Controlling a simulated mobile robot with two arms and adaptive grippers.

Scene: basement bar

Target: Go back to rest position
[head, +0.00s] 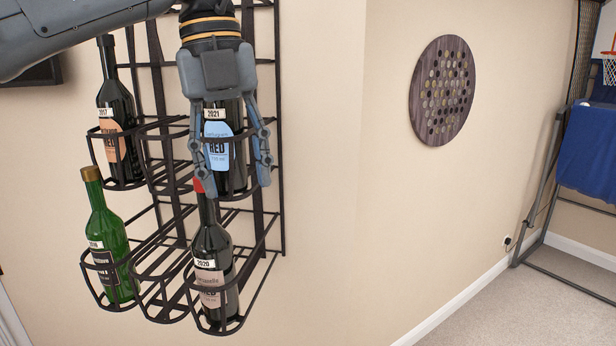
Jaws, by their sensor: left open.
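My left gripper (232,190) hangs down from the arm at the upper left, in front of the wine rack. Its fingers are apart. A dark bottle with a blue 2021 label (218,150) stands in a rack basket behind the gripper, showing between its fingers. Below the fingertips stands a dark bottle with a 2020 label (211,268) and a red top; whether a fingertip touches its neck I cannot tell. My right gripper is not in view.
The black wire wine rack (282,190) on the wall also holds a dark 2017 bottle (117,115) and a green bottle (107,235). A round wall board (441,90) hangs to the right. A basketball arcade frame (545,205) stands at the far right. Carpet (500,308) is clear.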

